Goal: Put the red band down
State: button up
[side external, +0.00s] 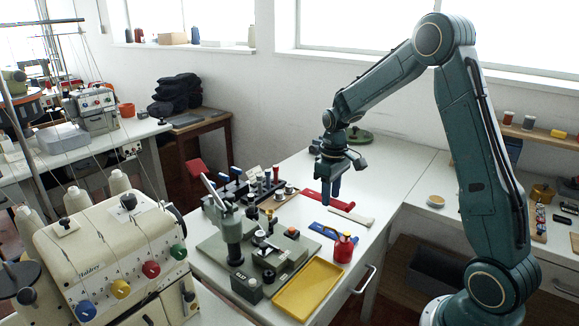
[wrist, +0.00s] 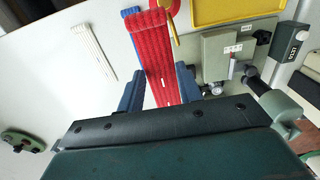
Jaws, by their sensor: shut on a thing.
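The red band (side external: 316,200) shows in the side view as a flat red strip at my gripper's fingertips, at or just above the white table; any gap is too small to tell. In the wrist view the red band (wrist: 158,52) is a ribbed strip running from between the blue fingers toward the top edge. My gripper (side external: 332,197) points down, its fingers shut on the band. In the wrist view my gripper (wrist: 160,92) has one finger on each side of it. The band's near end is hidden behind the gripper body.
A blue strip (side external: 328,231) and a cream strip (side external: 350,216) lie close by. The grey-green buttonhole machine (side external: 232,232) is to the left. The table right of the cream strip is clear.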

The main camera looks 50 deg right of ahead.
jog(key=s+a+f, duration=0.2)
jog(key=a+f, duration=0.1)
jog(key=a, duration=0.3)
jog(key=s+a+f, duration=0.3)
jog(key=a, duration=0.3)
jog(key=w, duration=1.7)
jog(key=shift+w+r, duration=0.15)
jog(key=shift+w, duration=0.25)
jog(key=shift+a, duration=0.1)
jog(key=shift+w+f, duration=0.2)
jog(key=shift+f, duration=0.7)
jog(key=shift+w+f, duration=0.15)
jog(key=shift+f, duration=0.7)
jog(key=shift+f, duration=0.45)
jog(key=o, duration=1)
jog(key=shift+c, duration=0.2)
